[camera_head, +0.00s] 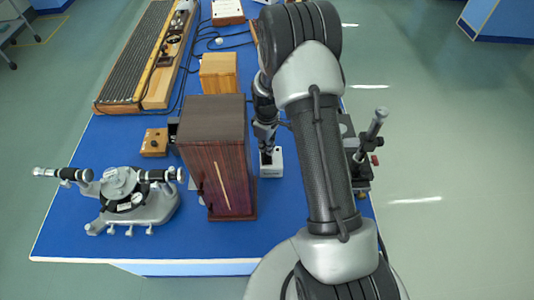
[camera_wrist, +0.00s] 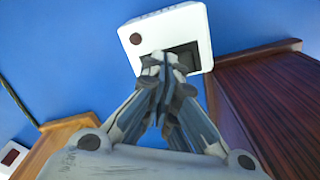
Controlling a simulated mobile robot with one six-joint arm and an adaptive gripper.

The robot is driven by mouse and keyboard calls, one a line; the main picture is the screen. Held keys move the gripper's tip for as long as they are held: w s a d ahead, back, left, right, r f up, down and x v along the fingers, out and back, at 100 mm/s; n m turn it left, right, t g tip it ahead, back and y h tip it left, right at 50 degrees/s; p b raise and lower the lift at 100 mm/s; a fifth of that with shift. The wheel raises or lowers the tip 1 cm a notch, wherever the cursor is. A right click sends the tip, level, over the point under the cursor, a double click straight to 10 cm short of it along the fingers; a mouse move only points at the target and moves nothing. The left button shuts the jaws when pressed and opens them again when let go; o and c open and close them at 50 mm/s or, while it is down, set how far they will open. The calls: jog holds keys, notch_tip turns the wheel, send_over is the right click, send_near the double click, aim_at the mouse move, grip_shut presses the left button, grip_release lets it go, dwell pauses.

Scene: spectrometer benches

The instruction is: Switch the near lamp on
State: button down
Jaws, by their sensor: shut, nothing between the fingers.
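A small white switch box (camera_head: 272,170) stands on the blue bench, just right of a tall dark-wood housing (camera_head: 222,150) with a pale strip on its front. I cannot tell for sure whether this housing is the near lamp. In the wrist view the white box (camera_wrist: 194,27) has a black rocker switch (camera_wrist: 189,57) and a dark red round spot (camera_wrist: 136,39), which looks unlit. My gripper (camera_head: 267,150) is shut and empty. In the wrist view its fingertips (camera_wrist: 166,64) are at the rocker and partly hide it; I cannot tell whether they touch.
A spectrometer (camera_head: 125,195) stands at the left front of the bench. A small wooden box (camera_head: 153,142) and a lighter wooden box (camera_head: 218,73) lie behind. A stand with a metal tube (camera_head: 370,135) is right of my arm. The dark-wood housing (camera_wrist: 265,95) is close beside my gripper.

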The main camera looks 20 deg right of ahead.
jog(key=shift+f, duration=1.25)
jog(key=shift+r, duration=0.2)
jog(key=shift+r+p, duration=0.95)
jog(key=shift+r, duration=0.55)
jog(key=shift+s+a+r+p, duration=0.1)
jog(key=shift+s+r+p, duration=0.1)
jog(key=shift+r+p, duration=0.55)
jog(key=shift+w+r+p, duration=0.2)
jog(key=shift+r+p, duration=0.4)
jog(key=shift+r, duration=0.75)
